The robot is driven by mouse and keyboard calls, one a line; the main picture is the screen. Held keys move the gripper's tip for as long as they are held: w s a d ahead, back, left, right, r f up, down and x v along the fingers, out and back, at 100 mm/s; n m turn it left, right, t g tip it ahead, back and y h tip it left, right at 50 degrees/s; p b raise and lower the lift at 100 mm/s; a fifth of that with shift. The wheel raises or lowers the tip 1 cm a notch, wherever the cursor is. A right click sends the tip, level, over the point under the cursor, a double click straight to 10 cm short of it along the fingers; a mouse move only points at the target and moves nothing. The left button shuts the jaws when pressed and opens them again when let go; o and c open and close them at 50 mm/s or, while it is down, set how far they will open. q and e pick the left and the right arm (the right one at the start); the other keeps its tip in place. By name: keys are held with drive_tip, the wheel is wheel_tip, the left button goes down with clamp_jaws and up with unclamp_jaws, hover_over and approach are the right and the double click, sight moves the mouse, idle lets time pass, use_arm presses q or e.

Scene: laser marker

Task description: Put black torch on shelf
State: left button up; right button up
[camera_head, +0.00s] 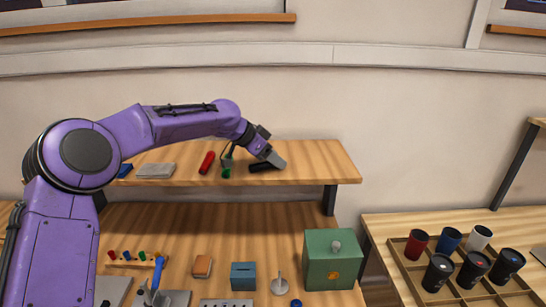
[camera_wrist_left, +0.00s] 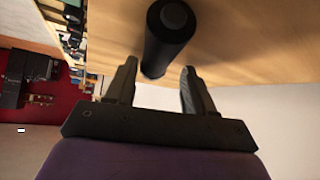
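The black torch (camera_head: 261,167) is on the wooden shelf (camera_head: 310,165), near its right part, and looks to be lying down. My left gripper (camera_head: 276,160) is right at it, reaching over the shelf from the left and partly covering it. In the left wrist view the torch (camera_wrist_left: 168,38) is a dark cylinder resting on the wood. Its near end lies between the two spread fingertips of my left gripper (camera_wrist_left: 158,78), with a gap to each finger. My right gripper is in neither view.
A red torch (camera_head: 207,162), a green item (camera_head: 227,171) and a grey block (camera_head: 156,170) share the shelf, left of the black torch. Below stand a green box (camera_head: 331,260) and small items. A tray (camera_head: 410,278) of several cups is at right. The shelf's right end is clear.

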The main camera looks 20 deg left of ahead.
use_arm(q)
drive_tip(key=shift+r, duration=0.15)
drive_tip(key=shift+s+a+r, duration=0.1)
drive_tip(key=shift+a+r, duration=0.05)
drive_tip(key=shift+r, duration=0.1)
drive_tip(key=b+v, duration=0.2)
drive_tip(key=v, duration=0.9)
drive_tip(key=shift+s+r, duration=0.15)
drive_tip(key=shift+r, duration=0.05)
